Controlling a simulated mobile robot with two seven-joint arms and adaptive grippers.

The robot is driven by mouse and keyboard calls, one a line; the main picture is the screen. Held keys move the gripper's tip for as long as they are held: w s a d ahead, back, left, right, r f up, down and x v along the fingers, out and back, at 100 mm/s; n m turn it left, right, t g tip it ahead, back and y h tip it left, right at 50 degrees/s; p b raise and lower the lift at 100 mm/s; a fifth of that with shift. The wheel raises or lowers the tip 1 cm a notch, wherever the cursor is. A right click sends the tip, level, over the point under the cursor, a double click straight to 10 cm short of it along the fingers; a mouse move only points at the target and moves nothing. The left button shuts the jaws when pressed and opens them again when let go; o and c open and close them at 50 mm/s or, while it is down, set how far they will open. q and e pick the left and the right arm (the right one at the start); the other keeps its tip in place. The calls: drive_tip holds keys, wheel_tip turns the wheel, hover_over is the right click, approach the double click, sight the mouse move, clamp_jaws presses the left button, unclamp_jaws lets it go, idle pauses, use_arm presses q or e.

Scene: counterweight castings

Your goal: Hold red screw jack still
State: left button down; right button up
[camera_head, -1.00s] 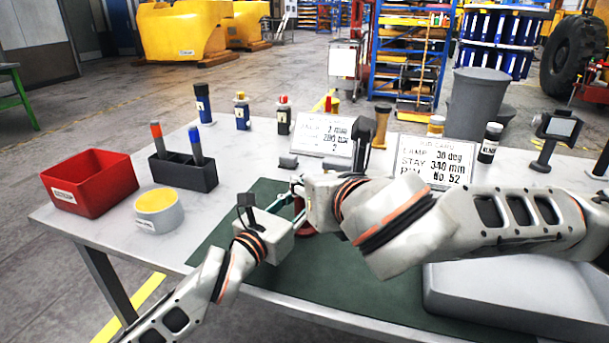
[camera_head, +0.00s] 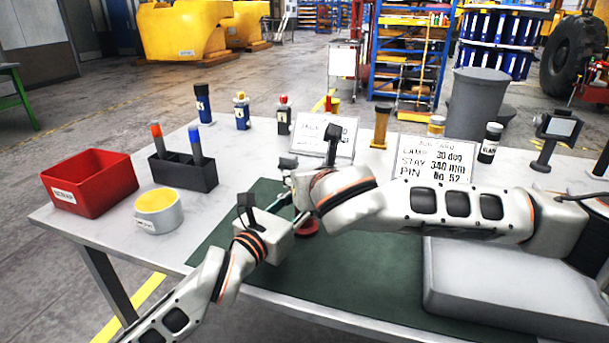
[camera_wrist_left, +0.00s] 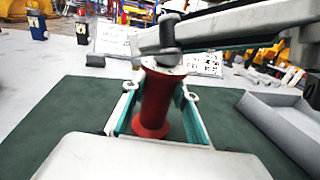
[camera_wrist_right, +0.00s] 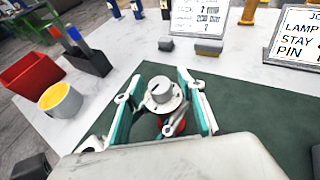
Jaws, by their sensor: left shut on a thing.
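The red screw jack (camera_wrist_left: 155,103) stands upright on the green mat (camera_wrist_left: 65,110) in the left wrist view. My left gripper (camera_wrist_left: 160,92) is shut on its red body, one finger on each side. In the head view only a little red of the jack (camera_head: 306,230) shows, behind my grippers. My right gripper (camera_wrist_right: 161,78) is at the jack's top, its fingers apart on either side of the grey round head (camera_wrist_right: 161,92). I see gaps between those fingers and the head. A right finger crosses over the jack's top in the left wrist view.
A grey tray (camera_head: 480,302) lies at the front right. A red bin (camera_head: 92,182), a yellow-topped round tub (camera_head: 158,210) and a dark marker holder (camera_head: 184,172) stand at left. Sign cards (camera_head: 432,160), bottles and small blocks line the back.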

drive_tip(key=shift+w, duration=0.1)
clamp_jaws()
drive_tip(key=shift+d+n+y, duration=0.15)
drive_tip(key=shift+n+y, duration=0.35)
drive_tip(key=shift+y, duration=0.1)
drive_tip(key=shift+n+g+y, duration=0.6)
drive_tip(key=shift+n+y, duration=0.4)
unclamp_jaws()
